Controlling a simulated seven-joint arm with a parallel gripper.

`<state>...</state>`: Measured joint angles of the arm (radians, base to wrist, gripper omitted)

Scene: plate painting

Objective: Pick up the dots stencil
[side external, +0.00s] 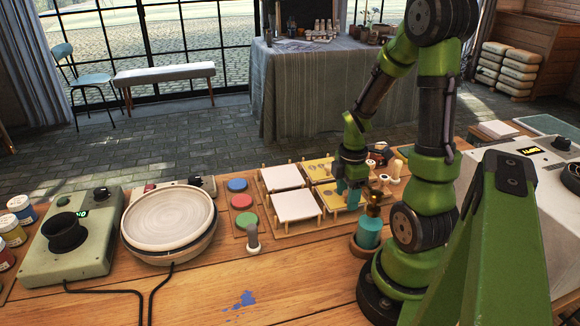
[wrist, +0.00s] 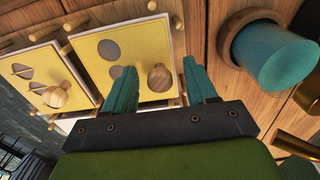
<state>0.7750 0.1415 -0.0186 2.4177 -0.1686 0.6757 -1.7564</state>
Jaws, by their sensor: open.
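The dots stencil (wrist: 132,50) is a yellow plate with round grey openings and a wooden knob, in the middle of the wrist view. In the side view the near yellow stencil (side external: 328,201), partly hidden by my gripper, appears to be the same one. My gripper (wrist: 157,65) has its teal fingers apart, with the knob (wrist: 160,77) showing between them and nothing held. In the side view my gripper (side external: 347,191) is low over the near stencil. Contact with the knob cannot be told.
Another yellow stencil (wrist: 41,70) with pointed openings and a knob lies alongside. White tiles (side external: 296,206) sit on the pegged rack to the left. A teal cylinder in a wooden holder (side external: 369,233) stands close on the near side. Colour pads (side external: 242,201) and a turntable (side external: 168,214) are farther left.

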